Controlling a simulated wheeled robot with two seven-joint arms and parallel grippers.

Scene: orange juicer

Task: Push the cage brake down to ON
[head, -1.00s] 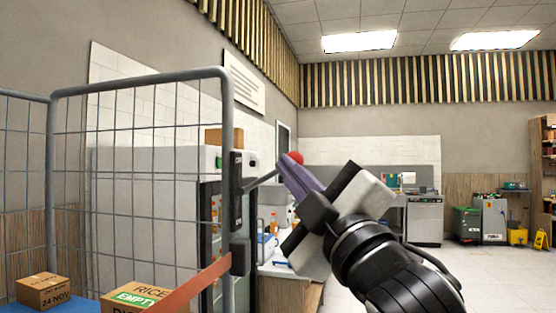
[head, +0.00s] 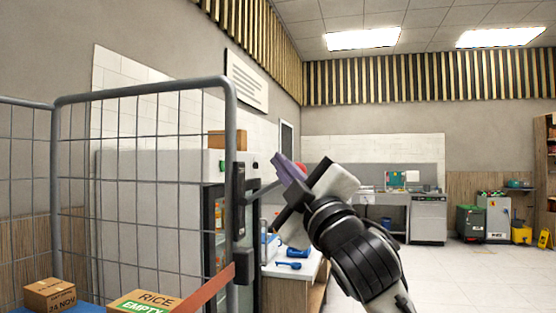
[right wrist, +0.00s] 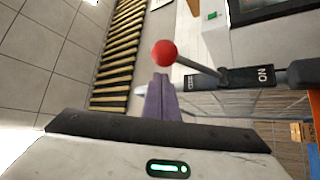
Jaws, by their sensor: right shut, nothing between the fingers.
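The cage brake is a grey lever with a red ball knob (head: 301,168), on a black bracket (head: 240,200) at the cage's right post. In the head view my right gripper (head: 277,160) is shut and empty, its purple fingers partly hiding the lever and knob. In the right wrist view the red knob (right wrist: 164,53) is just beyond the fingertips (right wrist: 160,80); I cannot tell whether they touch. The lever runs from the knob to the black plate (right wrist: 240,78), marked ON at its right end. The lever slants up from its pivot in the head view. My left gripper is not in view.
The grey wire cage (head: 231,110) fills the left, with cardboard boxes (head: 49,294) inside and an orange strap (head: 205,285) across it. Behind are a white fridge cabinet (head: 150,190) and a counter (head: 305,270) with blue items. Open floor lies to the right.

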